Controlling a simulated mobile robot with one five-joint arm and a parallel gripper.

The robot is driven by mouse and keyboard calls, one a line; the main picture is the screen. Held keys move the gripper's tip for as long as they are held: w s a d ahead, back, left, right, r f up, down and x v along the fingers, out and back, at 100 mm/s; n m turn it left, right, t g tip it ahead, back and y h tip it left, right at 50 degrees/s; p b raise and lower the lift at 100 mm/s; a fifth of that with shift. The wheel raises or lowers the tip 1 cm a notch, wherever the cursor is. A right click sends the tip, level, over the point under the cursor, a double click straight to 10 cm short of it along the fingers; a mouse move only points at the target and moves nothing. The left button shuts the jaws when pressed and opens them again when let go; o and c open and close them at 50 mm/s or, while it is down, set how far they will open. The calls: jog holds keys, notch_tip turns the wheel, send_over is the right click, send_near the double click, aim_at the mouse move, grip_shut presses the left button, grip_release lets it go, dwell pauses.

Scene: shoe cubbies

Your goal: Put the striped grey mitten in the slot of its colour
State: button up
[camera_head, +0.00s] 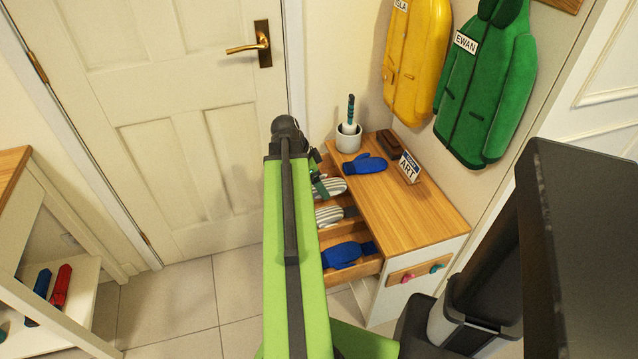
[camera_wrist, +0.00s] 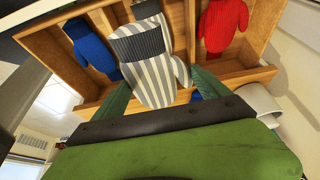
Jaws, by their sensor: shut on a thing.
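My gripper (camera_head: 318,183) is at the open drawer (camera_head: 360,269), its dark green fingers shut on a striped grey mitten (camera_head: 331,187). In the wrist view, my gripper (camera_wrist: 164,92) has this mitten (camera_wrist: 158,78) between its fingers, with its dark grey cuff pointing up the picture. Behind it, in the middle slot, part of another striped grey mitten (camera_wrist: 147,9) shows; it also shows in the head view (camera_head: 329,215). A blue mitten (camera_wrist: 92,48) lies in the left slot and a red mitten (camera_wrist: 222,26) in the right slot. Whether the held mitten touches the drawer, I cannot tell.
Yellow (camera_head: 416,60) and green coats (camera_head: 485,85) hang above. A white door stands behind. A shelf (camera_head: 60,300) is at left.

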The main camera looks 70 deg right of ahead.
notch_tip(320, 180, down, 13)
jog(key=b, duration=1.3)
jog(key=shift+r, duration=0.1)
jog(key=o, duration=1.2)
jog(key=shift+c, duration=0.2)
jog(key=shift+r, duration=0.1)
jog(key=p+v, duration=1.6)
jog(key=shift+a+r, duration=0.15)
jog(key=shift+r, duration=0.2)
jog(key=shift+w+a+r, duration=0.15)
jog(key=shift+w+r, duration=0.05)
jog(key=shift+r, duration=0.05)
